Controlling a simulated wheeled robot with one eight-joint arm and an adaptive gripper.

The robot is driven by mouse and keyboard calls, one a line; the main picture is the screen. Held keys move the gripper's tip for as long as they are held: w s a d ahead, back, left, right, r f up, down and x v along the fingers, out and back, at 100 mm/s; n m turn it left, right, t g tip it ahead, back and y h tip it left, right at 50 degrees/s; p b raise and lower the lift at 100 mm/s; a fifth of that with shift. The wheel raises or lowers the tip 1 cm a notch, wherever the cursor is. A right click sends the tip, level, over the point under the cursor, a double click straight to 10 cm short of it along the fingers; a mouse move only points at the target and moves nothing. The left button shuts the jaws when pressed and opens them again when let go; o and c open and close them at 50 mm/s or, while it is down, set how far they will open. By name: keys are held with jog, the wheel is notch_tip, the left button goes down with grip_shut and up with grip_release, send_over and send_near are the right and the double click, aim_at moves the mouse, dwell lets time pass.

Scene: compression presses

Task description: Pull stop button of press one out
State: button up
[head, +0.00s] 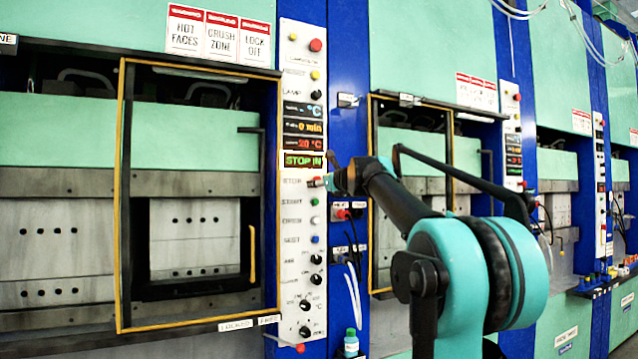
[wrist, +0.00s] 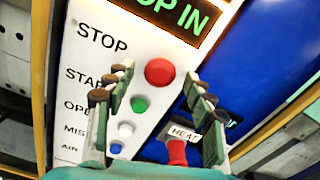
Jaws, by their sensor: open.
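The red round stop button (wrist: 159,72) is on the white control panel beside the word STOP in the wrist view. In the head view it is a small reddish spot (head: 315,182) on the panel, close to my gripper's tip. The display (head: 303,160) above it reads STOP IN. My gripper (head: 331,178) reaches to the panel from the right. In the wrist view its fingers are open (wrist: 158,86), one on each side of the button, with nothing between them gripped. I cannot tell whether they touch it.
Below the stop button are a green button (wrist: 139,104), a white button (wrist: 126,130) and a blue button (wrist: 116,148). A red knob (wrist: 177,151) by a HEAT label is at the lower right. A yellow-framed guard (head: 122,200) stands left of the panel.

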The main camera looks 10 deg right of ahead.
jog(key=shift+x, duration=0.8)
jog(key=shift+c, duration=0.2)
grip_shut()
